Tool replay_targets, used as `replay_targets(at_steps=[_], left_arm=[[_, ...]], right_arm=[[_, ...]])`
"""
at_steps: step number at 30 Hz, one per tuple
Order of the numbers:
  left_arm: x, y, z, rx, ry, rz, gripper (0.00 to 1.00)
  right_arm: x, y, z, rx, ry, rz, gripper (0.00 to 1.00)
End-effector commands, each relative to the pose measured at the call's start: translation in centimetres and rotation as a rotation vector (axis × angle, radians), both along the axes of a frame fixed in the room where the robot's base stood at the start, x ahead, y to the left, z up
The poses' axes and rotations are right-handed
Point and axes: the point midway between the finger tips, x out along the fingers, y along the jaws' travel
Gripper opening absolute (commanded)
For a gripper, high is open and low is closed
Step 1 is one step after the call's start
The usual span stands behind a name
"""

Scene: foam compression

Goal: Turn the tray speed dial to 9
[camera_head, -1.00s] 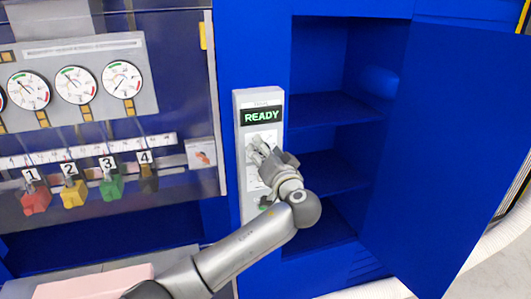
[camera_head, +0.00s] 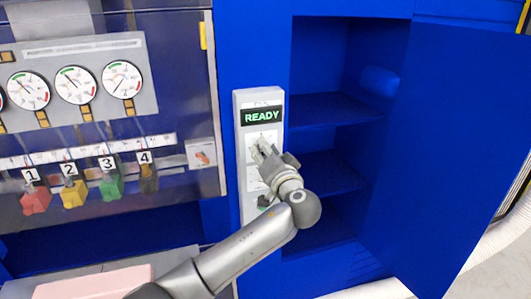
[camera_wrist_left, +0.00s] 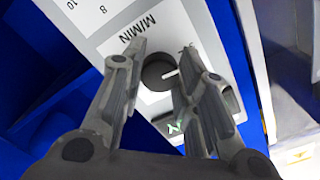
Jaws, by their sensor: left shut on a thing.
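A light grey control panel (camera_head: 245,100) stands upright on the blue machine front, with a green READY display (camera_head: 262,116). I cannot read the number the pointer is at.
An open blue cabinet with shelves (camera_head: 325,108) is right of the panel, its door (camera_head: 450,150) swung out to the right. Gauges (camera_head: 76,85) and several numbered coloured valves (camera_head: 112,187) are at the left. A pink block (camera_head: 95,283) lies at the bottom left.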

Motion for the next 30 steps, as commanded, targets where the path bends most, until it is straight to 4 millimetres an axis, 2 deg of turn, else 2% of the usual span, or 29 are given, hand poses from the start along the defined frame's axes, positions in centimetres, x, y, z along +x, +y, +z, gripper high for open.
replay_targets(at_steps=[14,30], left_arm=[[0.0,0.0,0.0,0.387,0.13,0.0,0.05],[0.0,0.0,0.1,0.877,0.29,-0.001,0.05]], right_arm=[[0.1,0.0,0.3,0.0,-0.002,0.0,0.83],[0.1,0.1,3.0,0.001,-0.002,-0.001,0.83]])
